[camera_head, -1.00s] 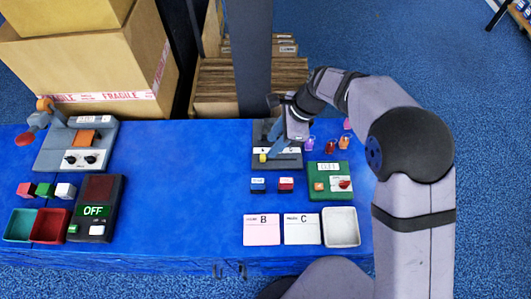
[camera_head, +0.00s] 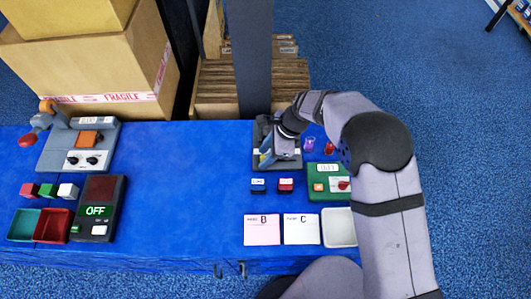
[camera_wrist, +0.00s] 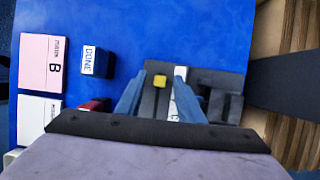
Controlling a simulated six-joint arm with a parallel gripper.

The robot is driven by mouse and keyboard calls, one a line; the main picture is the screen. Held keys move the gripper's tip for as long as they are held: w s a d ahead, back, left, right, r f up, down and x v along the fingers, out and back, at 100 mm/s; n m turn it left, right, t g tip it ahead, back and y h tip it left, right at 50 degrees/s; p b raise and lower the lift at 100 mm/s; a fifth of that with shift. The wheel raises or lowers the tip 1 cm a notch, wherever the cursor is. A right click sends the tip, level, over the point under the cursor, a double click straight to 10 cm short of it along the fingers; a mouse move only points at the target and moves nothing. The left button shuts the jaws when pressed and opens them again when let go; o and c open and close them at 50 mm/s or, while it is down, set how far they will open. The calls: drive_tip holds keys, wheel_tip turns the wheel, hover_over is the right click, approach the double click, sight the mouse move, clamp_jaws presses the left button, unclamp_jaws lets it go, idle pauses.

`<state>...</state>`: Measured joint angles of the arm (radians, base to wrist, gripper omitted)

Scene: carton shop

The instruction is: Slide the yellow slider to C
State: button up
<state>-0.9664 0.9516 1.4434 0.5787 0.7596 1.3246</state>
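The yellow slider (camera_wrist: 160,81) is a small yellow knob on a dark grey slider unit (camera_wrist: 210,84). In the wrist view it lies between and just beyond the two blue fingertips of my gripper (camera_wrist: 158,78), which are spread apart. A white label strip with black lettering (camera_wrist: 178,103) runs beside the slider and is partly hidden by the right finger. In the head view my gripper (camera_head: 268,158) is over the slider unit (camera_head: 262,130) and hides most of the slider. I cannot tell whether the fingers touch it.
A blue block (camera_head: 258,186) and a red block (camera_head: 286,185) sit in front of the unit. Cards marked B (camera_head: 262,230) and C (camera_head: 301,229) and a white tray (camera_head: 339,227) lie nearer. A green panel (camera_head: 328,181) is to the right. The table's middle is clear.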

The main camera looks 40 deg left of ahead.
clamp_jaws()
drive_tip(key=w+d, duration=0.4)
drive_tip(key=shift+w+d+p, duration=0.15)
drive_tip(key=shift+p, duration=0.15)
unclamp_jaws()
drive_tip(key=shift+r, duration=0.1)
drive_tip(key=b+v, duration=0.1)
drive_tip(key=v, duration=0.6)
idle(0.4)
